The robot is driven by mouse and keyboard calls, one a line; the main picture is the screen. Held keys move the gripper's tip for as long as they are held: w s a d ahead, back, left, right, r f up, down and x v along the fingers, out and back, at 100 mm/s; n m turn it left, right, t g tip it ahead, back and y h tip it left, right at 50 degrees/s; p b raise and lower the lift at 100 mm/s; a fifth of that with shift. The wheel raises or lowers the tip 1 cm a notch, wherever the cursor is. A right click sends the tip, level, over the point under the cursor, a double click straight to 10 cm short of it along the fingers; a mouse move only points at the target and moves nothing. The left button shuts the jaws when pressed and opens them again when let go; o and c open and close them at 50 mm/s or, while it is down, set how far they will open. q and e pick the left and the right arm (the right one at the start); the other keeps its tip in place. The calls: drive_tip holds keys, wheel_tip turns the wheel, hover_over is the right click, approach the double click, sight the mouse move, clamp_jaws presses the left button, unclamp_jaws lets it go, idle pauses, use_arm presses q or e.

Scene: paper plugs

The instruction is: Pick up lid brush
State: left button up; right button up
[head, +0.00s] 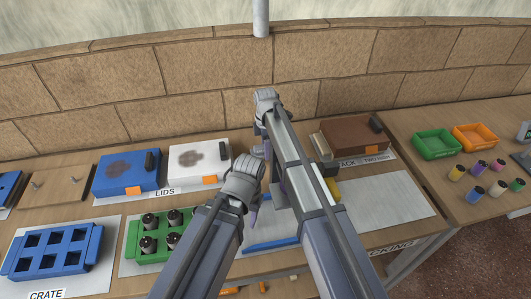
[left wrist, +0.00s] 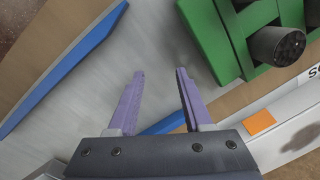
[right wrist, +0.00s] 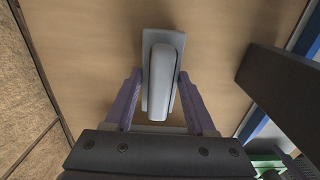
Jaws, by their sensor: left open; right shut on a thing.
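A grey brush with a lighter rounded handle (right wrist: 161,80) shows between the purple fingers of my right gripper (right wrist: 158,100) in the right wrist view. My right gripper is shut on it, with wood surface behind; its height above the wood is hard to judge. In the head view my right gripper (head: 262,150) is by the wall, right of the lids, and my arms mostly hide the brush. The blue lid (head: 108,183) and the white lid (head: 180,171) bear brown smudges. My left gripper (left wrist: 160,95) is open and empty over a pale mat.
A green crate (head: 133,240) holds several dark-topped cylinders; a blue crate (head: 55,262) stands left of it. A brown box (head: 350,140), green tray (head: 435,146) and orange tray (head: 474,139) stand right. The stone wall (head: 180,100) bounds the back.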

clamp_jaws()
wheel_tip(320, 180, up, 10)
drive_tip(key=p, duration=1)
use_arm(q)
wheel_tip(320, 180, up, 10)
